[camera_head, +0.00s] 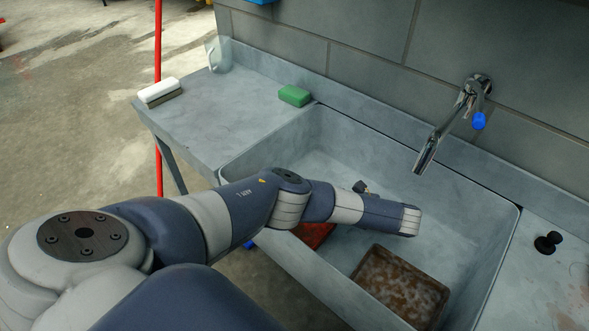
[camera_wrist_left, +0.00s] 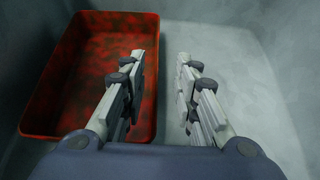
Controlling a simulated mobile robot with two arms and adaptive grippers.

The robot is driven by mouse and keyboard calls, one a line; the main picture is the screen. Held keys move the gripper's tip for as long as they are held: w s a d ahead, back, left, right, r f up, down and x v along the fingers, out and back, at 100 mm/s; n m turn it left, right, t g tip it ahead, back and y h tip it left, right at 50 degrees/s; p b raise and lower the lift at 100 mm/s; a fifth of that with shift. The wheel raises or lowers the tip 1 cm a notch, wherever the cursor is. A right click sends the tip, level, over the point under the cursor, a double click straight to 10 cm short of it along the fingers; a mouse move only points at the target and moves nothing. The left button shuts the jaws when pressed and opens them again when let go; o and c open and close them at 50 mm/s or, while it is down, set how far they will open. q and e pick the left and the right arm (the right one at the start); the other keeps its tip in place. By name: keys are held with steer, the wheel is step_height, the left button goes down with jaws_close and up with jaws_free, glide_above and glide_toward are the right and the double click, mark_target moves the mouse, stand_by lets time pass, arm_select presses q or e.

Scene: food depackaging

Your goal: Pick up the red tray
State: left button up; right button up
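The red tray (camera_head: 316,236) lies in the sink, mostly hidden behind my left arm in the head view. In the left wrist view the red tray (camera_wrist_left: 88,85) fills the left side, with dark stains on its inside. My left gripper (camera_wrist_left: 160,57) is open and empty, with its fingers apart at the tray's right wall. The left finger overlaps the inside of the tray and the right finger shows over the bare sink. I cannot tell whether either finger touches the wall. My right gripper is in neither view.
A brown, dirty tray (camera_head: 400,284) lies in the sink (camera_head: 462,262) right of the red one. A faucet (camera_head: 445,125) reaches over the sink. A green sponge (camera_head: 294,96) and a white-topped brush (camera_head: 160,91) sit on the left counter. A black stopper (camera_head: 548,242) sits on the right.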

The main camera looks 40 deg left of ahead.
arm_select(q)
steer(key=p+x, duration=0.1)
steer(key=x, duration=0.6)
steer(key=shift+s, duration=0.2)
steer(key=shift+d, duration=0.1)
jaws_close()
